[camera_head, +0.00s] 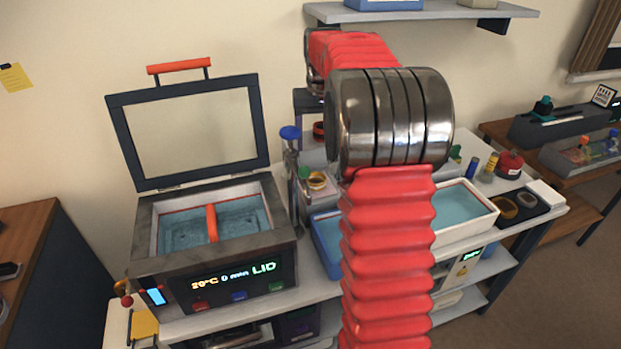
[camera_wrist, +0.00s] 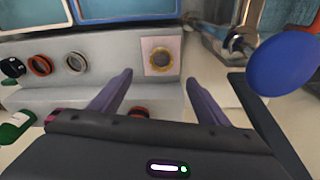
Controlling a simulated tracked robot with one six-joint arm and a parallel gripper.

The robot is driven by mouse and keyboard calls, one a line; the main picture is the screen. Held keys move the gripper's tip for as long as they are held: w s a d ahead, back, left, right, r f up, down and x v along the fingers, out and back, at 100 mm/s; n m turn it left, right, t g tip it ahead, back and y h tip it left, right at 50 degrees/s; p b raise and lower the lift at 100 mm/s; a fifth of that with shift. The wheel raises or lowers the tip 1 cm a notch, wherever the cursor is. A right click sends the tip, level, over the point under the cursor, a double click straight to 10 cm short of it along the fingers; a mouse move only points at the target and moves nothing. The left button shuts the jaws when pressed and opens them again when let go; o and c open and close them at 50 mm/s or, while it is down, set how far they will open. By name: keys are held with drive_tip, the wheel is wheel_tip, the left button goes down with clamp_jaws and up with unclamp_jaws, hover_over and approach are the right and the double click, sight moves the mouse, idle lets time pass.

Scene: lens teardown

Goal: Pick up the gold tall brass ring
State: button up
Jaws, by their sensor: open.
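A gold ring (camera_wrist: 161,60) lies on a pale square pad (camera_wrist: 150,42) in the wrist view, beyond and between my fingertips. A gold ring (camera_head: 317,181) also shows in the head view, between the blue-knobbed post and my arm; its height is hard to judge. My gripper (camera_wrist: 158,82) is open, its two dark purple fingers spread apart with nothing held between them. The gold ring is apart from both fingers.
A blue knob (camera_wrist: 284,63) stands close at right in the wrist view. A red ring (camera_wrist: 139,112) shows between the fingers. The open-lidded bath (camera_head: 215,240) stands left of my arm.

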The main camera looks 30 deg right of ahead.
idle(0.3)
approach(316, 175)
drive_tip(key=shift+s+a+f, duration=0.25)
drive_tip(key=shift+s+f, duration=0.2)
drive_tip(key=shift+f, duration=0.25)
drive_tip(key=shift+s+a+f, duration=0.25)
drive_tip(key=shift+s+f, duration=0.25)
drive_tip(key=shift+f, duration=0.2)
drive_tip(key=shift+w+f, duration=0.2)
drive_tip(key=shift+f, duration=1.1)
drive_tip(key=shift+w+f, duration=0.15)
drive_tip(key=shift+f, duration=1.15)
drive_tip(key=shift+c, duration=0.2)
drive_tip(key=c, duration=1.1)
drive_tip(key=shift+r, duration=0.15)
drive_tip(key=shift+c, duration=0.2)
wheel_tip(316, 175, up, 10)
